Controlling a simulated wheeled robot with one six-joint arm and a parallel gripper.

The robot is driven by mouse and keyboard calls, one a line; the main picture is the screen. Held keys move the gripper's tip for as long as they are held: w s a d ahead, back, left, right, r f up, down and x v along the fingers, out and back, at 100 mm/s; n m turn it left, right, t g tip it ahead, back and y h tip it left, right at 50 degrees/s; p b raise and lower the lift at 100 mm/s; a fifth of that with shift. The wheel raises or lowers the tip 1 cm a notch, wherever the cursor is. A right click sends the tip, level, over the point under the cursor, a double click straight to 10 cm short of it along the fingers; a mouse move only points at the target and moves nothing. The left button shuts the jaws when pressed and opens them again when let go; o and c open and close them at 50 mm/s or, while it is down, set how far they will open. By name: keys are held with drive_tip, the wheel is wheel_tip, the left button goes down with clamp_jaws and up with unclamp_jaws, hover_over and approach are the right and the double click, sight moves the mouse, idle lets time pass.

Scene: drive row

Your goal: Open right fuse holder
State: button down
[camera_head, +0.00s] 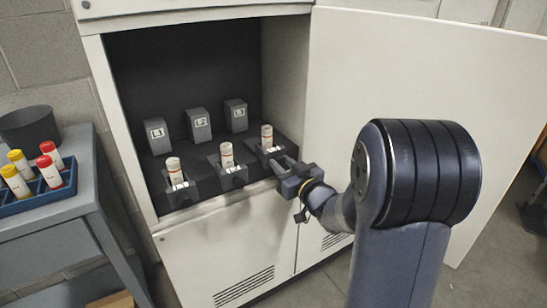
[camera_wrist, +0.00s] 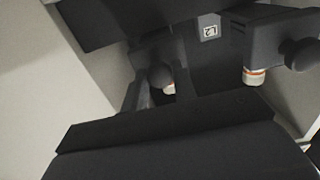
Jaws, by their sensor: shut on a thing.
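The right fuse holder (camera_head: 271,150) is a dark grey holder on the right of the cabinet's shelf. It looks swung out towards the front, with a pale fuse (camera_head: 267,136) standing in it. My gripper (camera_head: 285,168) is at its front. In the wrist view my gripper (camera_wrist: 163,88) has its fingers around the holder's round dark knob (camera_wrist: 160,75) and is shut on it. The fuse's end (camera_wrist: 169,88) shows just behind the knob, partly hidden by a finger.
The middle holder (camera_head: 233,175) and left holder (camera_head: 181,190) also stand out with fuses in them. The cabinet door (camera_head: 400,85) is open at the right, behind my arm. A blue rack (camera_head: 40,199) with red- and yellow-capped fuses stands on a grey table at the left.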

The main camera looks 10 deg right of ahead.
drive_tip(key=v, duration=0.2)
drive_tip(key=shift+s+d, duration=0.1)
drive_tip(key=shift+s, duration=0.25)
drive_tip(key=c, duration=1.1)
unclamp_jaws()
drive_tip(key=p+v, duration=0.1)
drive_tip(key=v, duration=0.9)
drive_tip(key=shift+s+d, duration=0.1)
drive_tip(key=shift+s, duration=0.25)
